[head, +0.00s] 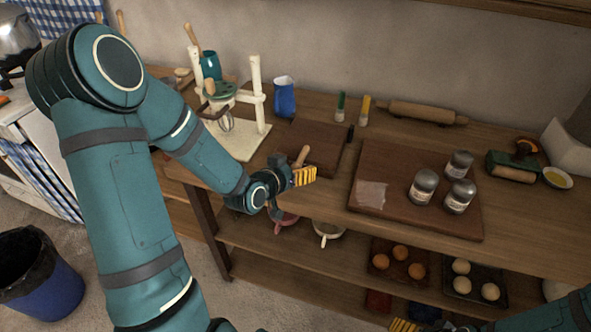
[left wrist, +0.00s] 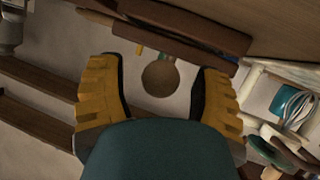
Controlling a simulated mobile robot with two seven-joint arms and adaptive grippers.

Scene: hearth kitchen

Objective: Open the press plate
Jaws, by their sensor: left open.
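The press (head: 313,143) is a dark brown wooden block of flat boards on the counter. A light wooden handle (head: 303,156) sticks out at its front. My left gripper (head: 303,177) is open just in front of this handle. In the left wrist view, the round handle end (left wrist: 160,78) appears between the two yellow fingers of my left gripper (left wrist: 158,98), with clear space on both sides. The press boards (left wrist: 190,25) lie beyond it. The plate looks lowered and flat. My right gripper (head: 405,325) is cut off at the bottom edge, and its opening is unclear.
A wooden board (head: 400,160) with several metal shakers lies to the right. The lower shelf holds trays of eggs (head: 472,282) and cups (head: 327,232).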

